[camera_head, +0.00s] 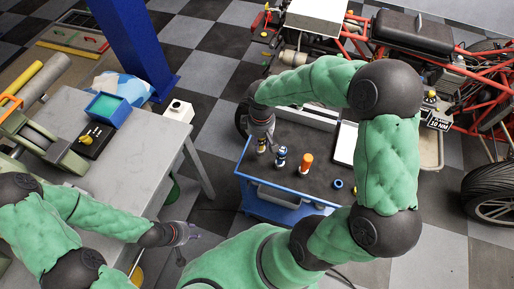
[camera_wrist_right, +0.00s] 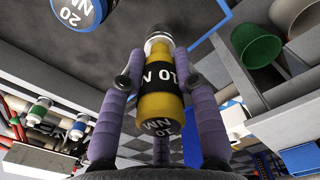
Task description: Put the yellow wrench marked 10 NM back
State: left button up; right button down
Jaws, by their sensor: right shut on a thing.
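The yellow wrench (camera_wrist_right: 154,108) has a black band and reads 10 NM on its end. In the right wrist view it sits between the two purple fingers of my right gripper (camera_wrist_right: 156,88), which is shut on it. In the head view my right gripper (camera_head: 264,132) is over the left end of the blue trolley (camera_head: 240,165), with the wrench (camera_head: 261,146) just below it. A blue 20 NM wrench (camera_wrist_right: 78,12) is beside it in the wrist view. My left gripper (camera_head: 185,235) is beside the grey bench, with no held thing visible; its finger opening is unclear.
On the trolley top stand a blue-topped tool (camera_head: 280,157) and an orange one (camera_head: 306,162), close to the right gripper. A red-framed vehicle (camera_head: 400,45) is behind, with a black lettered label (camera_head: 437,123). The grey bench (camera_head: 120,165) is at left.

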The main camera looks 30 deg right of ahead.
jog(key=f, duration=0.1)
jog(key=f+b, duration=0.1)
jog(key=a+f, duration=0.1)
jog(key=f, duration=0.1)
jog(key=shift+w+a+b, duration=0.1)
jog(key=shift+w+b, duration=0.15)
jog(key=shift+b, duration=0.05)
jog(key=shift+f, duration=0.3)
jog(key=shift+f, duration=0.1)
jog(key=c, duration=0.9)
grip_release()
notch_tip(320, 180, up, 12)
jog(key=p, duration=0.4)
